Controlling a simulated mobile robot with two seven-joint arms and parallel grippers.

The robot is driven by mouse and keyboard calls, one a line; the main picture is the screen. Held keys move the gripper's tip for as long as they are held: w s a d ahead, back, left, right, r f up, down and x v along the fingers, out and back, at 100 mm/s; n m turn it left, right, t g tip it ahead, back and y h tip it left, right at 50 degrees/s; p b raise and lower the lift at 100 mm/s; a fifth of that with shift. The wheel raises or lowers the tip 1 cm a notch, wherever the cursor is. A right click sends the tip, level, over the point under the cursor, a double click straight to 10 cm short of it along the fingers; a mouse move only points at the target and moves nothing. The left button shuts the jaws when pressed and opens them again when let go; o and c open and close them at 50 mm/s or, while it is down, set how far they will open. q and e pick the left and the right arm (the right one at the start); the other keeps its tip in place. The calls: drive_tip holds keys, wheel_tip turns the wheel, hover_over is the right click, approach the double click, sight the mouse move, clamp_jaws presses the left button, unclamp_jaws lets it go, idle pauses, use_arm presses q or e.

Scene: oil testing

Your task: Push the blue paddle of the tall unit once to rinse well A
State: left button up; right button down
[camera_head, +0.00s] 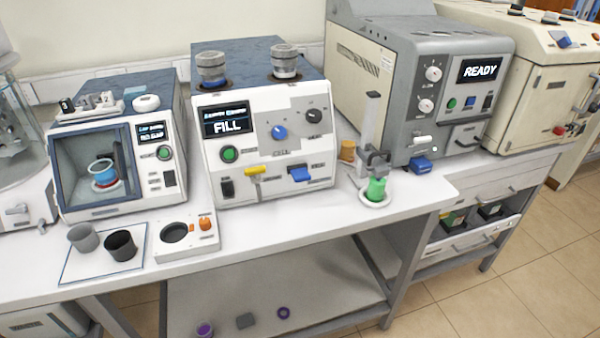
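A white unit (262,132) with a blue-grey top stands mid-bench, and its screen (226,119) reads FILL. Its front has a blue paddle (299,174) at lower right and a yellow paddle (254,171) to the left of it. I cannot read any well label. Neither of my grippers is in view.
A grey stand (373,130) and a green container (376,190) on a white dish stand right of the FILL unit. A windowed unit (110,150), two cups, dark (121,245) and grey (84,237), and a white block (186,235) are at left. The bench front between is clear.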

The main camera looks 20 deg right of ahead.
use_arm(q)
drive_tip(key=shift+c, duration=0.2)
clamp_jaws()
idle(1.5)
